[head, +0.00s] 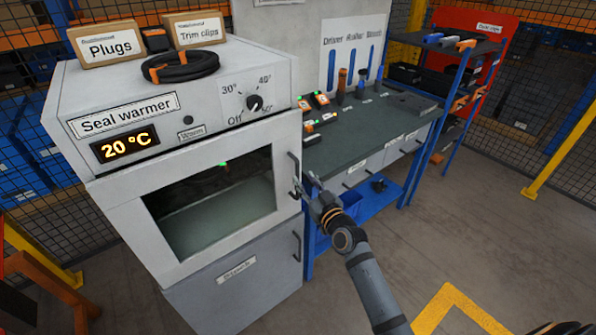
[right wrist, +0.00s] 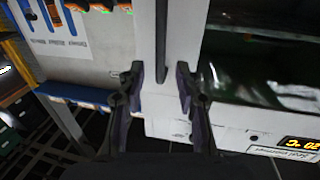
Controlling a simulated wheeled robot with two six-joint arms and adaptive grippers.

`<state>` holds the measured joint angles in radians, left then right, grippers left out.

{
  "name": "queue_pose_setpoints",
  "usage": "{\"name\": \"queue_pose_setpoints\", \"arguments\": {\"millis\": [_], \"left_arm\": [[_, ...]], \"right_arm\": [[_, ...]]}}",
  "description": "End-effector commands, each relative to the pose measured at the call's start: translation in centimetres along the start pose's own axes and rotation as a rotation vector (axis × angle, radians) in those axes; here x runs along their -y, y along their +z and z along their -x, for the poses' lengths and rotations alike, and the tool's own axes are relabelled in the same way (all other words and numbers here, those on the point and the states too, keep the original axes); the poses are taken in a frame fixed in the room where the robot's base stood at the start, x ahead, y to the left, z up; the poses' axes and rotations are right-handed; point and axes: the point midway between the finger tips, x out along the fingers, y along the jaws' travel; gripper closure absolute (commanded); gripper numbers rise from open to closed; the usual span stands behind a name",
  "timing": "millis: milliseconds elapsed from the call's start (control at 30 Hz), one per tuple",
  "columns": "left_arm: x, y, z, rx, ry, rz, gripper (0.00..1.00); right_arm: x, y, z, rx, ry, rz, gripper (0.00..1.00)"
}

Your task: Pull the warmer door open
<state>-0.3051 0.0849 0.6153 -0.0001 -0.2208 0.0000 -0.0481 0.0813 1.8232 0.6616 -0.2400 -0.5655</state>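The seal warmer (head: 130,110) is a white box with a lit "20 °C" display. Its windowed door (head: 160,240) looks shut. The dark vertical door handle (head: 293,168) is on the door's right edge. My right gripper (head: 306,187) is at the lower part of this handle. In the right wrist view, the handle (right wrist: 161,35) reaches between the two fingers of the right gripper (right wrist: 159,78). The fingers are apart, with a gap on each side of the bar. My left gripper is not in view.
A grey cabinet (head: 240,280) with its own handle is below the warmer. A workbench (head: 365,140) with tools and drawers stands close on the right. Boxes and a coiled black hose (head: 180,66) lie on the warmer. The floor (head: 480,230) at the right is mostly clear.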

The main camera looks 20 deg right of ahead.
Motion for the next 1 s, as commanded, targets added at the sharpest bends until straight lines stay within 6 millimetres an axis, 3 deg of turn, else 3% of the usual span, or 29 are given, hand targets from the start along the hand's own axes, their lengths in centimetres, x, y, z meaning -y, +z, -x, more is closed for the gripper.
{"name": "queue_pose_setpoints", "arguments": {"millis": [100,300,633,900,1000], "left_arm": [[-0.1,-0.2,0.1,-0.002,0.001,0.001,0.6],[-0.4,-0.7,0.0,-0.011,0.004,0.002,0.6],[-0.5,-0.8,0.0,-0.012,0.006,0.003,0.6],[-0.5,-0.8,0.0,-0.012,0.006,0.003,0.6],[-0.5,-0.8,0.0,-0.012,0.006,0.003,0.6]], "right_arm": [[0.0,-0.1,-2.6,-0.001,0.0,-0.001,0.66],[0.0,0.0,-5.2,0.001,0.0,-0.001,0.66],[0.0,0.1,-5.8,0.002,-0.001,-0.001,0.66],[0.0,0.1,-5.7,0.001,-0.001,-0.001,1.0],[0.0,0.1,-5.7,0.001,-0.001,-0.001,1.0]]}}
